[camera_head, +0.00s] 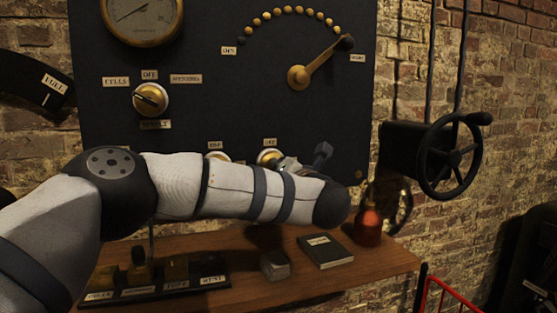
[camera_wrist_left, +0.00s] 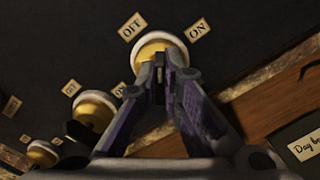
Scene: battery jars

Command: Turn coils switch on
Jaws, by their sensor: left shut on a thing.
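A brass switch with a pale rim (camera_wrist_left: 150,48) sits on the dark panel, with an OFF label (camera_wrist_left: 132,27) to its left and an ON label (camera_wrist_left: 197,30) to its right. My left gripper (camera_wrist_left: 166,72) is shut at the front of this switch, and its fingers hide the handle and how it is turned. In the head view a brass switch (camera_head: 267,157) shows just above my left forearm, which covers most of that gripper. No label reading coils is legible. My right gripper is not in view.
More brass switches (camera_wrist_left: 95,108) stand in a row on the panel. Below is a wooden shelf (camera_head: 385,268) with a dark book (camera_head: 325,252) and a red bottle (camera_head: 368,228). A black handwheel (camera_head: 450,157) is at the right. A lever (camera_head: 318,63) is above.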

